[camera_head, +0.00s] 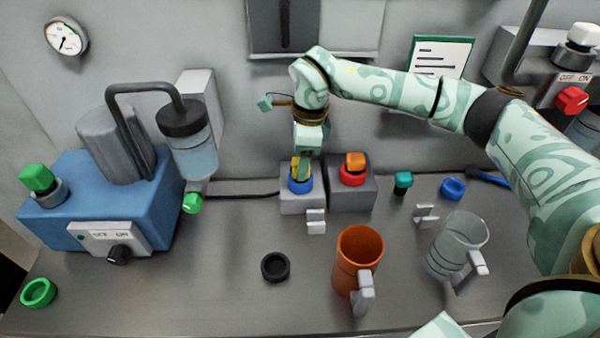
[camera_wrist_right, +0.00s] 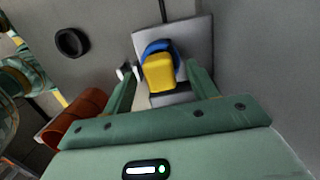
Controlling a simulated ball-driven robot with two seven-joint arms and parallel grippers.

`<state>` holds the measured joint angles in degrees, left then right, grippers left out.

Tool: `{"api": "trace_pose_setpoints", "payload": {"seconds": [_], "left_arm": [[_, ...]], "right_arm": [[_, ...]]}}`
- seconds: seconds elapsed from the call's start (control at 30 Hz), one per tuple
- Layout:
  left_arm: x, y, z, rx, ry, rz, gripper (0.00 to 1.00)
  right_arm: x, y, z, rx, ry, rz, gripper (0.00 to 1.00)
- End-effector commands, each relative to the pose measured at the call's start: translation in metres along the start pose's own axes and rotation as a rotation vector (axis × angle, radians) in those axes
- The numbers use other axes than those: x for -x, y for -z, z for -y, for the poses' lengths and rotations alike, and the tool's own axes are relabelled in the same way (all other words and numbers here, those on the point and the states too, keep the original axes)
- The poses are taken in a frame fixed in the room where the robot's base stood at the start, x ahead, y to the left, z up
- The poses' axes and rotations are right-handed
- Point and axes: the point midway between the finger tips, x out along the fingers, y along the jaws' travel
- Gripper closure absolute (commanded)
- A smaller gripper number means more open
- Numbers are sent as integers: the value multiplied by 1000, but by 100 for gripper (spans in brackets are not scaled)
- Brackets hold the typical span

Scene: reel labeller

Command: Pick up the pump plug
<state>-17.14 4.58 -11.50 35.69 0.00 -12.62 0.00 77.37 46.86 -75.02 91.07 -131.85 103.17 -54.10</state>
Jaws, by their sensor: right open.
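A yellow plug (camera_head: 294,167) with a blue ring (camera_head: 300,186) stands in the left grey socket block (camera_head: 302,203). It also shows in the wrist view as a yellow block (camera_wrist_right: 159,74). No label tells me that it is the pump plug, but a black cable leads from its block towards the blue pump machine. My right gripper (camera_head: 302,165) points down over this plug, open, with one finger on each side in the wrist view (camera_wrist_right: 161,66). I cannot tell whether the fingers touch it. My left gripper is not in view.
An orange plug (camera_head: 356,160) in a red ring sits in the block close on the right. A teal plug (camera_head: 403,180) stands farther right. An orange mug (camera_head: 359,250), a clear mug (camera_head: 458,243) and a black ring (camera_head: 275,266) are in front. The blue pump machine (camera_head: 75,185) is left.

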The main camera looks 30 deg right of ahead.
Motion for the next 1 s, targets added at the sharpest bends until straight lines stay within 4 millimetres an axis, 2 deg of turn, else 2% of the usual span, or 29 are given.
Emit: {"api": "trace_pose_setpoints", "payload": {"seconds": [0.03,0.1,0.27,0.3,0.4,0.5,0.83,1.0], "left_arm": [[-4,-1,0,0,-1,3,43],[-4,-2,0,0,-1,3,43],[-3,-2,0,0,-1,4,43],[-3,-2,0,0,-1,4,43],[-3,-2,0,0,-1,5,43],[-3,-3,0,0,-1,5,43],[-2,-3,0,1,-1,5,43],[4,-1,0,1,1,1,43]], "right_arm": [[-10,0,-1,0,-4,-1,42],[-15,0,0,0,-1,1,42],[-13,0,0,0,1,1,42],[-13,0,0,0,1,1,45],[-13,0,0,0,1,1,72],[-13,0,0,0,1,1,95],[-10,-1,0,0,1,1,95],[10,-3,1,0,5,2,95]]}}
